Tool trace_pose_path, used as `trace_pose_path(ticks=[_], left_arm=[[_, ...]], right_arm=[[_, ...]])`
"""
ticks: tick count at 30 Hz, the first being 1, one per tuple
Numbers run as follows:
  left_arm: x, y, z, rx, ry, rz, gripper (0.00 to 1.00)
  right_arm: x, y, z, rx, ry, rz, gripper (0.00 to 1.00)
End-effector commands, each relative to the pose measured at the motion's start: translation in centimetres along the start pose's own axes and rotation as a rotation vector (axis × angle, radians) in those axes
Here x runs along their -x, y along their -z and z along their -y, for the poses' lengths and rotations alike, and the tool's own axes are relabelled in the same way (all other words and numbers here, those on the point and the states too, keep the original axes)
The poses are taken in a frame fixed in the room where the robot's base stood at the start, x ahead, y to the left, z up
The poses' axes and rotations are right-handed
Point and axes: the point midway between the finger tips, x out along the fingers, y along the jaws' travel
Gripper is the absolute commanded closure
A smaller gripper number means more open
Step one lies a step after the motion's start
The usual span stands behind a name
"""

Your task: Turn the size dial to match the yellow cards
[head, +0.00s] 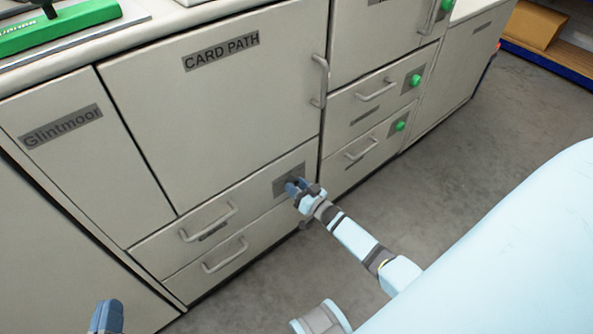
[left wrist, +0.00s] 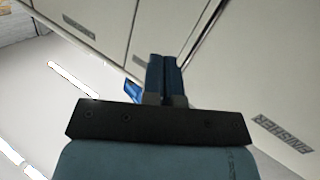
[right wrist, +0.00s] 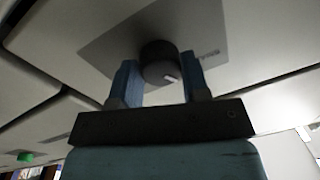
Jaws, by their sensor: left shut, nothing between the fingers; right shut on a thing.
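The size dial is a dark round knob (right wrist: 160,62) with a white pointer mark, set on a grey plate (right wrist: 100,40) in the right wrist view. My right gripper (right wrist: 160,80) has a finger on each side of the knob and is shut on it. In the head view my right gripper (head: 298,187) is at the grey plate (head: 287,174) on the upper drawer below the CARD PATH door, and it hides the knob. My left gripper (head: 106,316) is at the bottom left, away from the cabinets. In the left wrist view its fingers (left wrist: 164,75) are together and empty. No yellow cards are in view.
The CARD PATH door (head: 220,110) and Glintmoor door (head: 75,160) are closed. Drawers with bar handles (head: 210,222) sit below. More drawers with green knobs (head: 414,80) are to the right. A green device (head: 60,28) stands on the counter. Grey floor (head: 440,165) is clear.

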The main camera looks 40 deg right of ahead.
Motion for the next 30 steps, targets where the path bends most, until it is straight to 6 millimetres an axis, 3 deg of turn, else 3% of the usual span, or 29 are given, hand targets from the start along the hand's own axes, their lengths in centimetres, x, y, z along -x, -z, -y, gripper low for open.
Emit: trace_pose_path(ticks=[15,30], left_arm=[[0.5,-1.9,1.0,-0.018,0.035,0.107,1.00],[0.6,-2.2,1.2,-0.021,0.040,0.124,1.00]], right_arm=[[0.0,-0.1,0.1,-0.386,-0.003,-0.032,0.81],[0.0,-0.1,0.1,-0.495,-0.003,-0.043,0.81]])
